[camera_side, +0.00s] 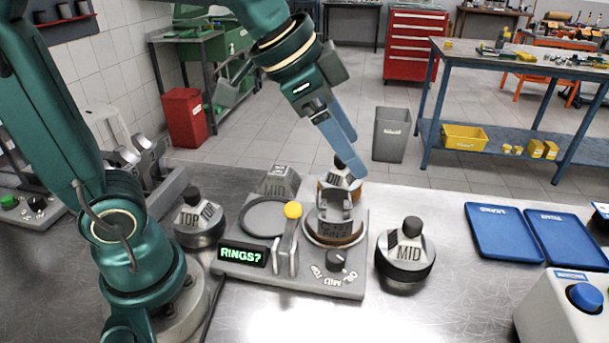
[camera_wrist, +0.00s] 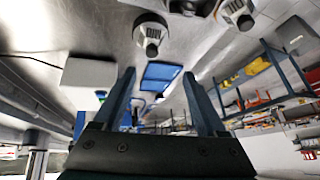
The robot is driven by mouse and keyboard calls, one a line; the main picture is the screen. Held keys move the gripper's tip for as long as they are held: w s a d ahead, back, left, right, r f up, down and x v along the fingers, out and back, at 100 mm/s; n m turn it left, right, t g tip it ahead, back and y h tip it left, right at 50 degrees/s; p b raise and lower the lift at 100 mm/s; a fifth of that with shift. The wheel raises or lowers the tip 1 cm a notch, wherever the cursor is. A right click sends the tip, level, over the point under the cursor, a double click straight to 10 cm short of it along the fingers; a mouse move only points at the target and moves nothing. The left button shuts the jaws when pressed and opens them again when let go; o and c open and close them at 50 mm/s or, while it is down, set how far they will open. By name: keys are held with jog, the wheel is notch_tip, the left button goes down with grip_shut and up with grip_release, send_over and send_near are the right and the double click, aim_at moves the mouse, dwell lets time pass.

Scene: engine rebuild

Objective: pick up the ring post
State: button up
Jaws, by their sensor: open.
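Several grey posts with black knobs are in the side view, and I cannot tell which one the task means. One marked TOP (camera_side: 199,222) stands left of the fixture (camera_side: 236,268). One marked MID (camera_side: 406,255) stands on the bench to its right; it also shows in the wrist view (camera_wrist: 150,38). A third knobbed post (camera_side: 341,178) is at the fixture's back right, partly hidden by the piston-like part (camera_side: 333,222). My gripper (camera_side: 357,158) is open, tilted, with its blue fingers beside this third post. The wrist view shows nothing between the fingers (camera_wrist: 159,73).
The fixture has a lit RINGS? display (camera_side: 243,255), a yellow-knobbed lever (camera_side: 291,212) and a selector dial (camera_side: 337,259). Two blue trays (camera_side: 503,232) lie at the right. A white box with a blue button (camera_side: 562,318) is at the front right. The bench between MID and trays is clear.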

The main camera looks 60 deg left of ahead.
jog(key=m+g+h, duration=0.1)
jog(key=m+g, duration=0.1)
send_near(412, 220)
jog(key=w, duration=0.1)
jog(key=shift+g, duration=0.5)
jog(key=x, duration=1)
jog(key=shift+d, duration=0.15)
grip_shut()
jog(key=shift+s+f, duration=0.1)
jog(key=shift+f, duration=0.05)
